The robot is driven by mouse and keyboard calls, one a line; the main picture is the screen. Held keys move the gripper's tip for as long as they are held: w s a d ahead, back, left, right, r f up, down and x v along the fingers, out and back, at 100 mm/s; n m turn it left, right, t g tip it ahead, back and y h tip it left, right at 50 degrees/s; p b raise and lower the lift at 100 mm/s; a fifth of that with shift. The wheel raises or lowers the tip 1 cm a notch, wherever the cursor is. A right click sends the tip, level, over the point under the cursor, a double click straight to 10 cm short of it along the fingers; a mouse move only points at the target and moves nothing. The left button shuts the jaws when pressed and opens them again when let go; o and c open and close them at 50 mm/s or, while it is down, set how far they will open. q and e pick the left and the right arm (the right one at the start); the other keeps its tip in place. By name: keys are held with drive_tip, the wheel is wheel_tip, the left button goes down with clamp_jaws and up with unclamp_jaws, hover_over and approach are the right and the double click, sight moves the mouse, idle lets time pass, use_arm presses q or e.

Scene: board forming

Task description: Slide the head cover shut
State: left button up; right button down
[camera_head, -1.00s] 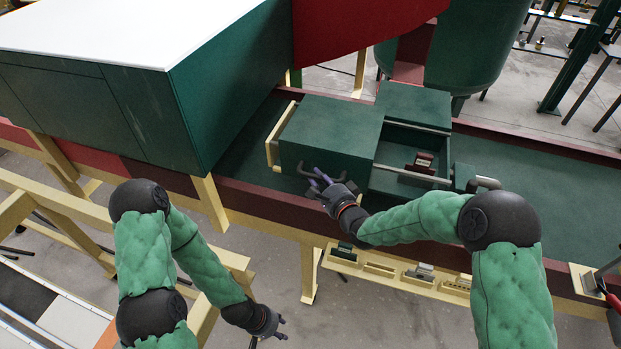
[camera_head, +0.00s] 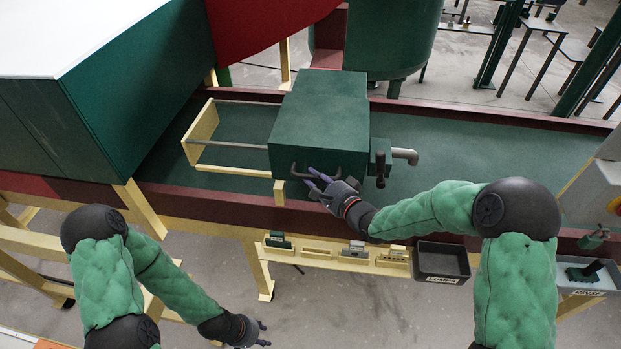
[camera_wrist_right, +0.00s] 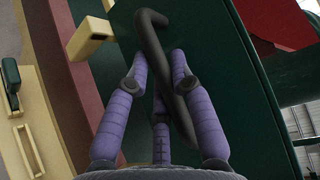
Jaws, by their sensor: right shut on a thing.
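The green head cover (camera_head: 322,105) sits at the right end of its rails, over the head box, whose inside is hidden. Its dark bar handle (camera_head: 298,171) is on the front face and also shows in the right wrist view (camera_wrist_right: 158,52). My right gripper (camera_head: 318,178) is shut on the handle, its purple fingers around the bar in the right wrist view (camera_wrist_right: 157,72). My left gripper (camera_head: 263,334) hangs empty, low in front of the line. Its fingers look spread.
Bare rails (camera_head: 232,145) run left from the cover to a cream end frame (camera_head: 202,134). A bent grey pipe (camera_head: 405,155) and dark valve stick out at right.

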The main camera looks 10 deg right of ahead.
drive_tip(key=c, duration=1)
unclamp_jaws()
drive_tip(key=shift+w+a, duration=0.1)
drive_tip(key=shift+a, duration=0.15)
drive_tip(key=shift+c, duration=0.2)
drive_tip(key=shift+d, duration=0.1)
drive_tip(key=v, duration=1.2)
drive_tip(key=shift+f, duration=0.15)
